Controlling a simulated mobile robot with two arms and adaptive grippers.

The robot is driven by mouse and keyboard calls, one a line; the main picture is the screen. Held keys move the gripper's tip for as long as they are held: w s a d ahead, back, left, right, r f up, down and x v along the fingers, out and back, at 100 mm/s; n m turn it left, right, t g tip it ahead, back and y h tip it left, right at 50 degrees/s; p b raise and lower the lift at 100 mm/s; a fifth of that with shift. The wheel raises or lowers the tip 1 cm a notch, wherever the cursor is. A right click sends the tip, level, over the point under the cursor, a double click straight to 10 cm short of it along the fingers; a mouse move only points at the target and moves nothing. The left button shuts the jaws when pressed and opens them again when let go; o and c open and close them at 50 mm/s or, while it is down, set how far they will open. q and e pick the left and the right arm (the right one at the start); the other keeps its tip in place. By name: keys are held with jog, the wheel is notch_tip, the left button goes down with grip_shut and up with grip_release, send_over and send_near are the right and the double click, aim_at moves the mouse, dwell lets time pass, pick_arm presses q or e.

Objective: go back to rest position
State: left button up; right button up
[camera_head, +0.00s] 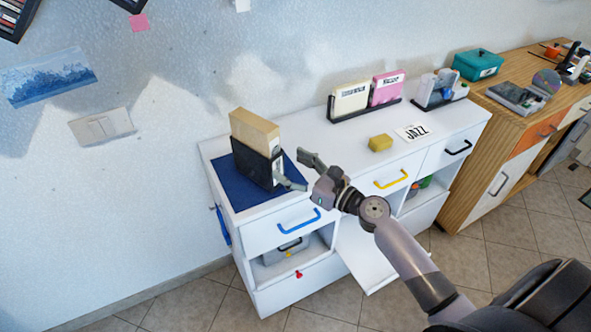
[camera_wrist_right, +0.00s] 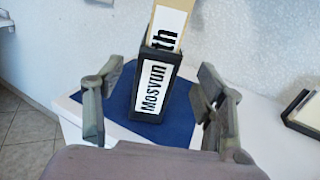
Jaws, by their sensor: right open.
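My right gripper (camera_head: 300,172) is open and empty above the left end of the white cabinet. Its two fingers also show apart in the right wrist view (camera_wrist_right: 160,108). In front of it a black holder (camera_head: 254,164) with a tan sleeve (camera_head: 256,128) in it stands on a dark blue mat (camera_head: 229,183). In the right wrist view the holder (camera_wrist_right: 172,72) carries a white label and shows between and beyond the fingers. I cannot tell from the head view whether a finger touches it. My left gripper is not in view.
A lower door or drawer (camera_head: 372,262) stands out below my right arm. A wooden cabinet (camera_head: 497,125) adjoins at right.

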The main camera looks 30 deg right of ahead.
jog(key=shift+s+d, duration=0.15)
jog(key=shift+s, duration=0.2)
